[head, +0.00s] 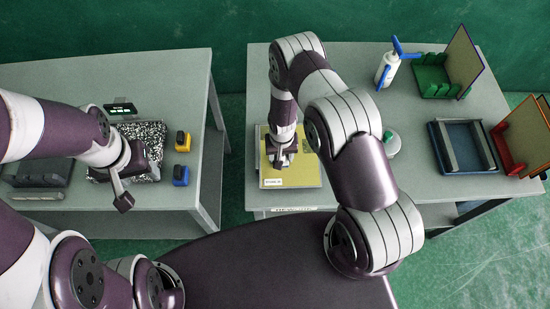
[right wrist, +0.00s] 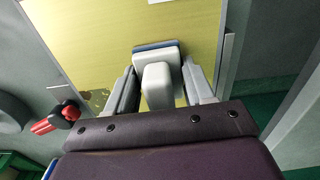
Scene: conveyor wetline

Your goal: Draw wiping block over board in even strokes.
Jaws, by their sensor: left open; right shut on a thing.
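The yellow board (head: 308,172) lies at the left end of the right table, with a white label near its front edge. It also fills the top of the right wrist view (right wrist: 95,30). My right gripper (head: 281,160) is over the board, shut on the wiping block (right wrist: 157,84), which has a white grip and a blue-edged base. The block appears to be at the board's surface; contact cannot be made out. A brownish patch (right wrist: 97,100) shows on the board left of the gripper. My left gripper (head: 122,190) is open and empty beside the speckled plate (head: 150,133) on the left table.
A white spray bottle (head: 387,68) with blue head, a green rack (head: 432,82), a dark blue tray (head: 462,147) and a red rack (head: 508,150) stand on the right table. Yellow (head: 182,141) and blue (head: 181,175) blocks sit on the left table. A gap separates the tables.

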